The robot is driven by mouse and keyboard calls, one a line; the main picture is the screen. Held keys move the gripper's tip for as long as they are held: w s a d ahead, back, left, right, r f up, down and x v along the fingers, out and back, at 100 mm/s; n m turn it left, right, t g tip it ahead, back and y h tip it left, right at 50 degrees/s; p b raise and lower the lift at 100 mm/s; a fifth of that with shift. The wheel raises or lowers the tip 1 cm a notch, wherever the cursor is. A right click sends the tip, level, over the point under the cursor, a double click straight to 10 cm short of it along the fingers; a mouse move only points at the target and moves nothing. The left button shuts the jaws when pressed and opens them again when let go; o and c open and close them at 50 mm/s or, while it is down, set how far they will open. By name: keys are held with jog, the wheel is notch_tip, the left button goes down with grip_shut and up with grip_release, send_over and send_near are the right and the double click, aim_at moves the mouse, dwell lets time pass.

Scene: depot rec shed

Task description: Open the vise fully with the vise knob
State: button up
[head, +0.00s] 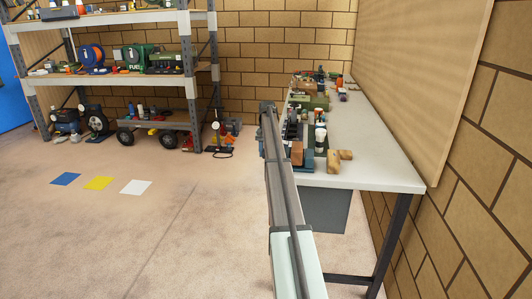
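A small dark teal, vise-like object (307,166) stands at the near left end of the white workbench (372,150). It is partly hidden behind my arm, and I cannot make out its knob or how far its jaws are apart. My arm reaches up from the bottom middle, along the left side of the bench. My gripper cannot be made out among the dark shapes near the arm's far end, so its fingers and anything between them are not visible.
Wooden blocks (340,156) and a dark bottle with a white cap (320,136) are close by on the bench. A green box (312,103) and small items are farther back. A brick wall bounds the right. Loaded shelving (120,78) stands at back left. The left floor is mostly clear.

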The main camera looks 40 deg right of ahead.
jog(key=o, duration=1)
jog(key=shift+c, duration=0.2)
notch_tip(320, 180, up, 14)
jog(key=w+d, duration=0.1)
jog(key=shift+w+d+f, duration=0.15)
jog(key=shift+d, duration=0.05)
